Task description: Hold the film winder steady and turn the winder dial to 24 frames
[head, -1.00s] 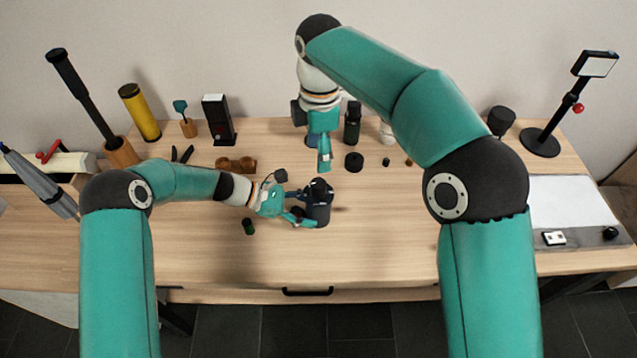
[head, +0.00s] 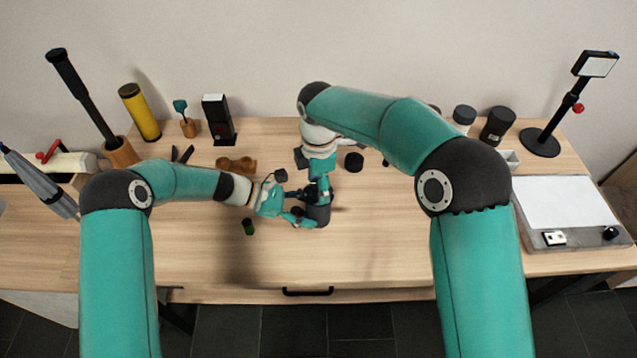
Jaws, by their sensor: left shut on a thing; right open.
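The film winder (head: 318,214) is a dark cylinder standing near the middle of the table. My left gripper (head: 298,212) is shut on it from the left side. My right gripper (head: 316,187) is open and points down at the top of the winder. The winder dial on top is mostly hidden behind my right gripper, and its marks are too small to read. I cannot tell whether the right fingers touch the dial.
A small dark green cylinder (head: 249,227) stands left of the winder. A black round cap (head: 354,162) and a brown wooden holder (head: 236,165) are behind. A light panel (head: 567,204) lies at the right. The front of the table (head: 380,262) is clear.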

